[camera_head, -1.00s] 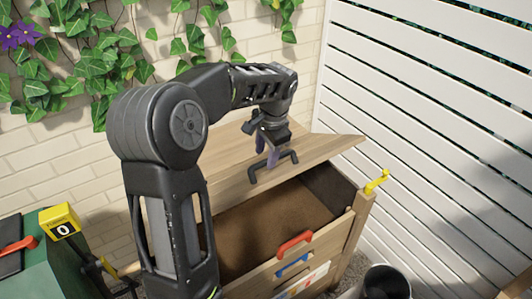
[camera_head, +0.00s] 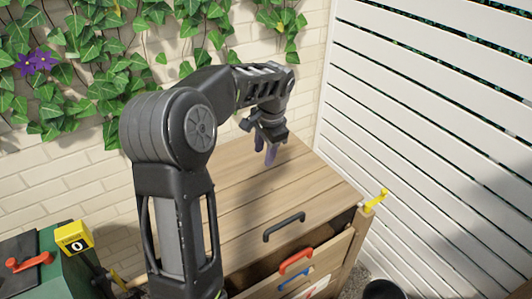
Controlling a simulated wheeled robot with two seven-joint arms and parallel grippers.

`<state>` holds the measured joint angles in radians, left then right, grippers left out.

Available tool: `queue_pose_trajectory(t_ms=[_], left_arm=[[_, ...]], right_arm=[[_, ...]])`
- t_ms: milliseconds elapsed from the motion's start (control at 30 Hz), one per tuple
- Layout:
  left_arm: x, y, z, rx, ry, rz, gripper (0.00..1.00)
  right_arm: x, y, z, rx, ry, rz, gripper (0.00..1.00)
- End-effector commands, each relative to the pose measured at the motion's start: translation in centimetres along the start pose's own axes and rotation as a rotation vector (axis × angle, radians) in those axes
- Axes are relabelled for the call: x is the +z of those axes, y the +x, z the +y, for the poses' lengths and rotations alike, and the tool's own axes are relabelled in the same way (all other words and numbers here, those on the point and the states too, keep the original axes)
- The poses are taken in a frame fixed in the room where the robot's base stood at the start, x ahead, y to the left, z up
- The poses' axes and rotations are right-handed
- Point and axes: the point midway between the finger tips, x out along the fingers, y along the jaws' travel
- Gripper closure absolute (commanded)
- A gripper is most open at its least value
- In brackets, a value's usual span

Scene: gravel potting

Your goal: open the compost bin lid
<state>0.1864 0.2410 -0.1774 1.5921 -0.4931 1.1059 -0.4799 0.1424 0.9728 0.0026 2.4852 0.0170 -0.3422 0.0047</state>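The compost bin is a wooden box with a plank lid (camera_head: 260,190) that lies low over it. A dark gap shows under the lid's front right edge, so it looks slightly raised or still tilted. The lid's dark handle (camera_head: 284,227) sits near its front edge, with nothing on it. My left gripper (camera_head: 267,155) points down above the rear part of the lid, behind the handle and apart from it. Its two fingers look parted and empty. My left arm hides the bin's left side. My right gripper is out of view.
A red handle (camera_head: 296,261) and a blue one (camera_head: 294,278) are on the bin's front. A yellow hook (camera_head: 375,200) stands at its right corner. A dark bucket (camera_head: 384,290) is at lower right. A yellow counter box (camera_head: 74,238) is at left. Brick wall and white slats stand behind.

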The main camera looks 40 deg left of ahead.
Motion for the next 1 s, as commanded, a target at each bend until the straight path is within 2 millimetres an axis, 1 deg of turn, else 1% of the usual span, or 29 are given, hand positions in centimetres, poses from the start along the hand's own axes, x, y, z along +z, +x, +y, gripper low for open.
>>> queue_pose_trajectory(t_ms=[33, 200, 1000], left_arm=[[0.01, -0.66, -0.30, 0.000, -0.001, 0.000, 0.61], [0.02, -1.31, -0.78, 0.001, -0.002, -0.001, 0.61], [-0.01, -1.29, -0.82, 0.000, 0.000, 0.000, 0.61]], right_arm=[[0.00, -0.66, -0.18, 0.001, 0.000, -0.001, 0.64], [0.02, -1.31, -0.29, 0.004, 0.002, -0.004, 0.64], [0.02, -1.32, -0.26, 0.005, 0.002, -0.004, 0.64]])
